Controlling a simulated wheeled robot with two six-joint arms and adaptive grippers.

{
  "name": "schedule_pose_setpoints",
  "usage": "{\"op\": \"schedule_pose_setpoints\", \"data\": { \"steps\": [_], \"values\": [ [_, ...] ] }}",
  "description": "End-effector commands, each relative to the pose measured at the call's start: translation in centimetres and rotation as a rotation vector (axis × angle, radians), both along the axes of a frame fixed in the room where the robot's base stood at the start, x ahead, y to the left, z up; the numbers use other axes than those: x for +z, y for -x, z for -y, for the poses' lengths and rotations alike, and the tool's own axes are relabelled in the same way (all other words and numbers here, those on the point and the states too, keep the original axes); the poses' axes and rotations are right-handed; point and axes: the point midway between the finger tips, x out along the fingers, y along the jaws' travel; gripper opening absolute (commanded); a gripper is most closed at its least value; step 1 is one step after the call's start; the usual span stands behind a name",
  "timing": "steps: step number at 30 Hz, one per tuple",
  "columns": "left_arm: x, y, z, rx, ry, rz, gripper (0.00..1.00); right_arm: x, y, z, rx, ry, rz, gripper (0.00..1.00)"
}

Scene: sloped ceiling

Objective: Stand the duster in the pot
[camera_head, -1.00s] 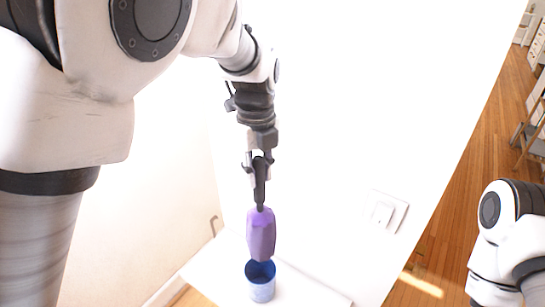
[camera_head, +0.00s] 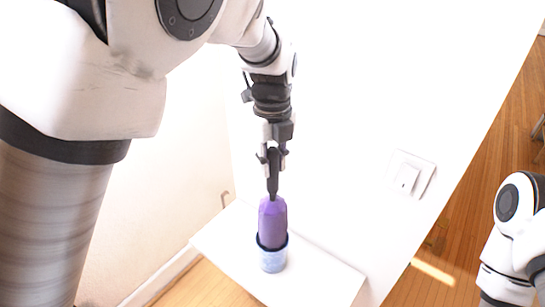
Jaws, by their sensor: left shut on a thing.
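The purple duster (camera_head: 272,222) hangs upright, head down, with its dark handle (camera_head: 272,185) at the top. My left gripper (camera_head: 272,160) is shut on the handle, above the duster head. The blue pot (camera_head: 273,261) stands on a white shelf or table (camera_head: 318,273). The lower end of the duster head is inside the pot's dark rim; how deep it reaches is hidden by the pot wall. Of my right arm only white and dark links show at the right edge; its gripper is out of view.
A white wall with a light switch (camera_head: 411,174) rises behind the table. A small handle or hook (camera_head: 225,200) is at the table's left. Bare table top lies around the pot. Wooden floor (camera_head: 460,225) shows at the right.

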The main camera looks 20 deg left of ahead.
Motion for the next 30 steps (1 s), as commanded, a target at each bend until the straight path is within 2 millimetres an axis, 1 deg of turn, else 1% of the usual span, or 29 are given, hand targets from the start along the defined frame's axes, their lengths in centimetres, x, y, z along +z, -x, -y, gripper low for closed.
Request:
{"op": "schedule_pose_setpoints", "data": {
  "steps": [1, 15, 21, 29, 30],
  "values": [
    [-0.8, 0.0, 0.0, 0.000, -0.001, -0.001, 0.00, -0.6, 0.0, 0.0, 0.000, 0.000, 0.000, 0.40],
    [-5.1, 0.0, 0.0, 0.000, 0.001, 0.001, 0.00, -3.1, 0.0, 0.0, 0.000, 0.000, 0.000, 0.40],
    [-5.8, 0.0, 0.0, 0.000, 0.001, 0.001, 0.00, -3.4, 0.0, 0.0, 0.000, 0.000, 0.000, 0.40],
    [-5.8, 0.0, 0.0, 0.000, 0.001, 0.001, 0.00, -3.4, 0.0, 0.0, 0.000, 0.000, 0.000, 0.40],
    [-5.8, 0.0, 0.0, 0.000, 0.001, 0.001, 0.35, -3.4, 0.0, 0.0, 0.000, 0.000, 0.000, 0.40]
  ]
}}
